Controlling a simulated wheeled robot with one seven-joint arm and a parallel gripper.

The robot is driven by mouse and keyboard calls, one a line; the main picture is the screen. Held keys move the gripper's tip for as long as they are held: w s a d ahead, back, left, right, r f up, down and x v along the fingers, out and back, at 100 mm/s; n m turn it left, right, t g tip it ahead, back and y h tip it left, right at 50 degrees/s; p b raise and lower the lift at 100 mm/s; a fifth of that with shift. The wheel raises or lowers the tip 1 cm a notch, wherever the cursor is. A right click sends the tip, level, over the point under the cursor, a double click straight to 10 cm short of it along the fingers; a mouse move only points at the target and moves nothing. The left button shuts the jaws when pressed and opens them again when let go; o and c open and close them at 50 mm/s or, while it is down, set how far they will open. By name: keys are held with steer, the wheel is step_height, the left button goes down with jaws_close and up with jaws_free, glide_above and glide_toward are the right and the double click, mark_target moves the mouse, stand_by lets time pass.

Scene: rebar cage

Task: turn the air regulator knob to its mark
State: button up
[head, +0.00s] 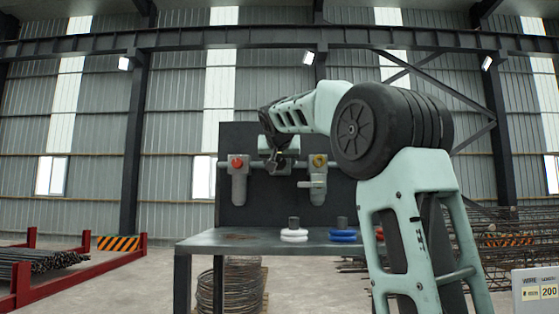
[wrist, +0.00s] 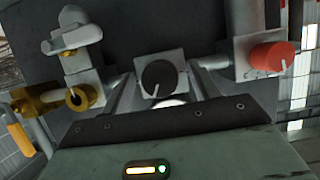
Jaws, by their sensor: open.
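A round black knob (wrist: 160,78) with a short pale line on its face sits on a square grey body in the middle of the wrist view, between a red knob and brass fittings. I take it to be the air regulator knob; no separate target mark can be made out. My gripper (head: 278,160) is in front of the middle unit on the dark panel and largely hides that knob in the head view. In the wrist view its two grey fingers stand apart, one on each side of the knob, with nothing held. Contact cannot be told.
A red knob (head: 238,163) on a grey unit is left of my gripper. A unit with a brass fitting (head: 319,161) is right. Below, the bench (head: 250,241) holds white rings (head: 294,236) and blue rings (head: 343,236). Red racks with rebar stand at left.

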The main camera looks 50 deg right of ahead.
steer(key=c, duration=1)
steer(key=n+g+h+b, duration=0.1)
steer(key=n+b, duration=0.1)
steer(key=n, duration=0.1)
steer(key=shift+w+f+g+h, duration=0.1)
steer(key=shift+f+g+h, duration=0.05)
steer(key=shift+g+h, duration=0.25)
steer(key=shift+a+f+n+h+b, duration=0.1)
steer(key=shift+n+h+b, duration=1.05)
steer(key=shift+n+b, duration=1.3)
steer(key=shift+d+f+n+h+b, duration=0.1)
steer(key=shift+n+h+b, duration=1)
steer(key=shift+n+b, duration=1.35)
steer(key=shift+a+f+n+h+b, duration=0.1)
steer(key=shift+n+h+b, duration=1.3)
steer(key=shift+n, duration=1.9)
steer(key=shift+r+y, duration=0.1)
steer(key=shift+y, duration=0.15)
